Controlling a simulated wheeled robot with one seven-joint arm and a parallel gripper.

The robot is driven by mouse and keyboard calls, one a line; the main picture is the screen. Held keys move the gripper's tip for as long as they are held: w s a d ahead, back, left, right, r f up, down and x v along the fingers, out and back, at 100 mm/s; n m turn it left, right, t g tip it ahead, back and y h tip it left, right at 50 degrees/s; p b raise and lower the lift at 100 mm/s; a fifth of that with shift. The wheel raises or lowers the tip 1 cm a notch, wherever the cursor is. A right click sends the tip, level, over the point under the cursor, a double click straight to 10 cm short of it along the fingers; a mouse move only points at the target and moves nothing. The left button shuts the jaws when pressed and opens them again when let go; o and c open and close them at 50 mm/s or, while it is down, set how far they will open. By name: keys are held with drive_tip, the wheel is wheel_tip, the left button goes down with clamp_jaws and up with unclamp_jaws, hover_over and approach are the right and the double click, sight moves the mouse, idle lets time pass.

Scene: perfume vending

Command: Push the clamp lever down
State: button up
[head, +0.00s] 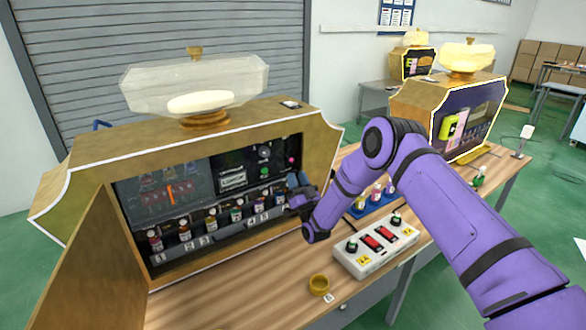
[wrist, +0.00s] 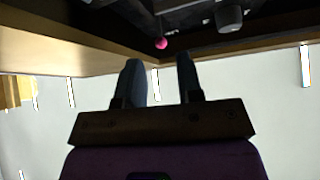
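A small pink ball knob (head: 291,160) shows at the right end of the dark interior of the wooden perfume machine (head: 250,135). It also shows in the wrist view (wrist: 161,43), just beyond and between my fingertips. It may be the clamp lever's end; the lever's shaft is not clear in either view. My gripper (head: 297,190) is at the right side of the machine's opening, below the knob in the head view. In the wrist view my gripper (wrist: 160,75) has its two fingers apart, with nothing between them. Contact with the knob cannot be seen.
Several small bottles (head: 211,219) stand in a numbered row inside the machine. A white control box (head: 375,245) and a brass ring (head: 319,284) are on the wooden table (head: 220,304). An open wooden door (head: 88,265) is at the machine's left.

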drive_tip(key=shift+v, duration=2.5)
